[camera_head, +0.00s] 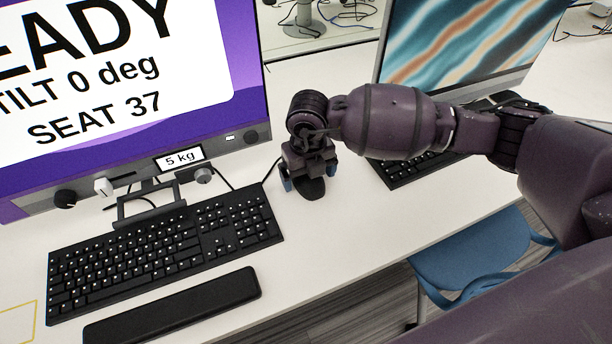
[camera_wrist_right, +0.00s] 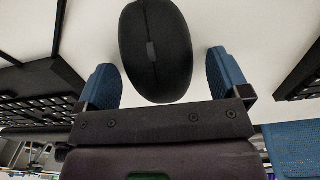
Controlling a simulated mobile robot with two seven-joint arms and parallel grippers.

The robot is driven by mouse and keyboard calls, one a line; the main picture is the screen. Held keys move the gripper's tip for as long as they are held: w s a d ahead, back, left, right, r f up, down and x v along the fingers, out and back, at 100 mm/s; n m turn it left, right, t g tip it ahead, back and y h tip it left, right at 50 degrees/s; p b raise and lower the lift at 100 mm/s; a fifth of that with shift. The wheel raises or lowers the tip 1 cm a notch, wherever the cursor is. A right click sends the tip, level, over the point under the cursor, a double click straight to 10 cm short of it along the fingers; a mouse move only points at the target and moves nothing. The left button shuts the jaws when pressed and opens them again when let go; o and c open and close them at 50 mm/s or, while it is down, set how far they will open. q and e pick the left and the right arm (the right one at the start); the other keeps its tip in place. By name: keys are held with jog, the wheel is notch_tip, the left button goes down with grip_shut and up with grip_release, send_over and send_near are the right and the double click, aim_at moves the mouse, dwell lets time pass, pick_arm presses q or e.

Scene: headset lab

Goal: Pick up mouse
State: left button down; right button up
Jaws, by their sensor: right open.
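The black mouse (camera_head: 311,188) lies on the white desk, to the right of the near keyboard; my right gripper hides its far part in the head view. In the right wrist view the mouse (camera_wrist_right: 156,50) sits between the two blue fingers. My right gripper (camera_head: 308,181) is open and above the mouse, with one finger on each side. In the wrist view its fingers (camera_wrist_right: 164,78) stand apart from the mouse, with a gap on both sides. My left gripper is not in the frames.
A black keyboard (camera_head: 165,250) and a wrist rest (camera_head: 175,305) lie at left below a large monitor (camera_head: 120,90). A second monitor (camera_head: 465,45) and keyboard (camera_head: 405,170) are behind my right arm. A blue chair (camera_head: 475,255) stands by the desk's front edge. Desk (camera_head: 330,235) in front of the mouse is clear.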

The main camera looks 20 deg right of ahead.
jog(key=shift+f, duration=0.1)
jog(key=c, duration=1.1)
jog(key=shift+o, duration=0.2)
